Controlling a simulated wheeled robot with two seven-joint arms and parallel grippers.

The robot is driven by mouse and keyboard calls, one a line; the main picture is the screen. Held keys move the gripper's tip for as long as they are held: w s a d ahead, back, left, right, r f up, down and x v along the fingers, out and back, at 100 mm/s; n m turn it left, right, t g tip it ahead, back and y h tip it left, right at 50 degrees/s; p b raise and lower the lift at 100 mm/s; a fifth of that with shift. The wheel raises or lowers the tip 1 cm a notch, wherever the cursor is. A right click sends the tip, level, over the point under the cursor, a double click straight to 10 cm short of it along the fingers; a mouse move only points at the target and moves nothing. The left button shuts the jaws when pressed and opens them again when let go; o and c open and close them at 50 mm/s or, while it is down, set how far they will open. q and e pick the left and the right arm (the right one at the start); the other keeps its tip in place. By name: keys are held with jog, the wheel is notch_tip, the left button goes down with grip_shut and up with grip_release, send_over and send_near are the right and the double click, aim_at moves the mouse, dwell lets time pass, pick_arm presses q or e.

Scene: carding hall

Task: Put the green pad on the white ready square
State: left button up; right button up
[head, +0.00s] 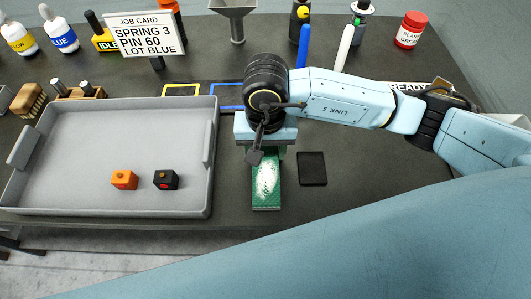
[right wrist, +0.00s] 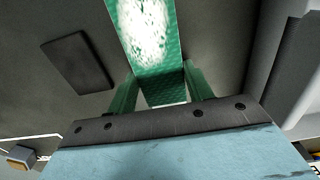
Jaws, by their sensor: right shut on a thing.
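The green pad (head: 266,187) has a pale speckled patch on top and lies near the table's front edge, right of the grey tray. It also shows in the right wrist view (right wrist: 148,38). My right gripper (head: 266,151) is over the pad's far end, and its fingers (right wrist: 161,88) are shut on the pad from both sides. I cannot tell whether the pad is lifted off the table. A READY label (head: 408,87) shows at the back right, behind my right arm; the white square itself is hidden or cannot be made out. My left gripper is not in view.
A flat black plate (head: 312,168) lies just right of the pad. The grey tray (head: 214,150) holds an orange block (head: 124,180) and a black block (head: 166,179). Yellow (head: 181,85) and blue (head: 227,84) outlines lie behind. Bottles, a sign and a red jar (head: 410,30) stand farther back.

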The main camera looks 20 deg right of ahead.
jog(key=shift+c, duration=1.4)
jog(key=shift+r, duration=0.15)
